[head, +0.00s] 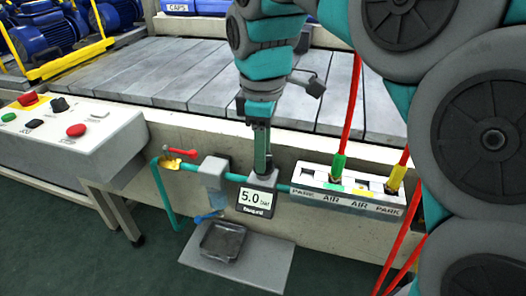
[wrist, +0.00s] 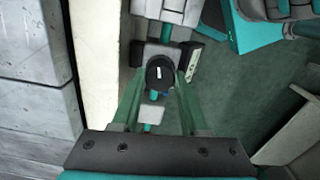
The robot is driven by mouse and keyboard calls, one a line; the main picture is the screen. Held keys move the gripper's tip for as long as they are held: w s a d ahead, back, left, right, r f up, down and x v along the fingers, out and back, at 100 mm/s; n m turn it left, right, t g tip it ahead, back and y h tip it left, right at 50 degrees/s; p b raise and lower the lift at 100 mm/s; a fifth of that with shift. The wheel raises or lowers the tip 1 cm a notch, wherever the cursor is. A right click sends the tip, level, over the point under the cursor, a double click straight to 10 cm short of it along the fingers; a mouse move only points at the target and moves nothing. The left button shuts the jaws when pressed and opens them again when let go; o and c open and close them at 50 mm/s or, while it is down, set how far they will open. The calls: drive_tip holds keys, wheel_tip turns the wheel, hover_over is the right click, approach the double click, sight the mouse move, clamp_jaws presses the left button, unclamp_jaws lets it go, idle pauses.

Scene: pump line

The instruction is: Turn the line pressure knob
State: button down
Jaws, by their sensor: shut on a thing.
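The line pressure knob (wrist: 158,77) is round and black with a short white mark on top, seen from above in the wrist view. My gripper (wrist: 159,74) has one green finger on each side of it and is shut on it. In the head view my gripper (head: 261,170) points straight down onto the top of the regulator, and its fingers hide the knob there. The regulator's display (head: 257,199) below reads 5.0 bar.
A teal pipe with a red-handled valve (head: 179,153) and a clear filter bowl (head: 214,173) lie left of the regulator. An air manifold (head: 345,190) with green and yellow hose fittings is to the right. A control box (head: 70,130) stands far left. A black tray (head: 222,241) sits below.

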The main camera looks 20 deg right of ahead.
drive_tip(key=shift+m, duration=0.7)
drive_tip(key=shift+c, duration=2.1)
unclamp_jaws()
drive_tip(key=shift+s+r, duration=0.1)
drive_tip(key=shift+r, duration=3.85)
